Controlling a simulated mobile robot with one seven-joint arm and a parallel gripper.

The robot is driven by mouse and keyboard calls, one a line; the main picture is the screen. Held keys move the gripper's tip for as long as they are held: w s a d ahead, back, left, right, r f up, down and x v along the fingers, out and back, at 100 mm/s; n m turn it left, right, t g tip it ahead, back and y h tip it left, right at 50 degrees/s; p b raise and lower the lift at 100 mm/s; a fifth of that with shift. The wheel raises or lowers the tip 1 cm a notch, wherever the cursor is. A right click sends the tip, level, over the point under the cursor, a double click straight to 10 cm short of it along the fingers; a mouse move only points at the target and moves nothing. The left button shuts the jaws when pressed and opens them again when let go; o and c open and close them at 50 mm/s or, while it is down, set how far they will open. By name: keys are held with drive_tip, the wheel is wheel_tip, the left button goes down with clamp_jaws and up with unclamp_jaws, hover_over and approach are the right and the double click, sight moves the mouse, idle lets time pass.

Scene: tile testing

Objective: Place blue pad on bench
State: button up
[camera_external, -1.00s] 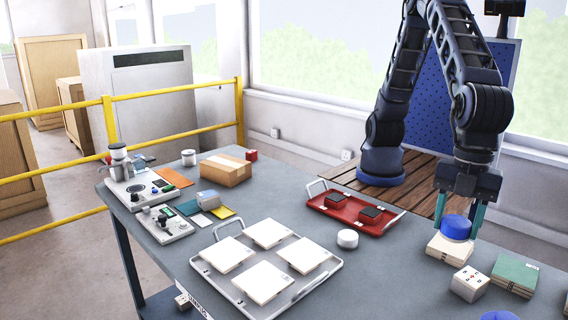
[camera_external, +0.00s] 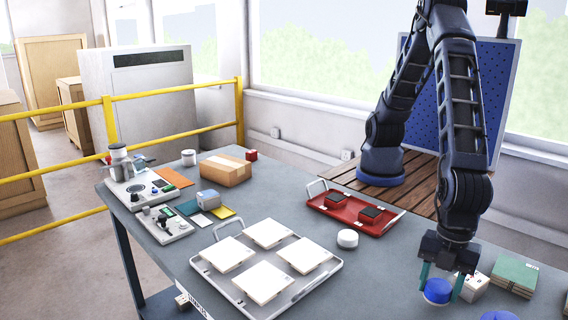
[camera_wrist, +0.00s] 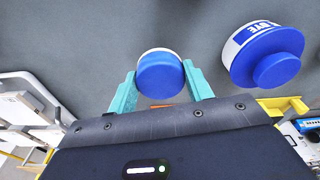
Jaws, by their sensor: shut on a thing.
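The blue pad (camera_external: 437,291) is a round blue piece with a white edge. My gripper (camera_external: 448,285) is shut on it, with one teal finger on each side. In the wrist view the pad (camera_wrist: 160,75) sits between the fingertips. It is low over the grey bench (camera_external: 385,275) near the front right. I cannot tell whether its underside touches the bench.
A larger blue and white labelled container (camera_wrist: 262,52) stands close right of the pad. A white block (camera_external: 474,287) and green tiles (camera_external: 514,274) are right of my gripper. A tray (camera_external: 238,292) with white tiles lies left; bare bench lies between.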

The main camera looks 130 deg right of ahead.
sight(436, 297)
drive_tip(key=shift+f, duration=1.85)
drive_tip(key=shift+f, duration=0.15)
drive_tip(key=o, duration=1)
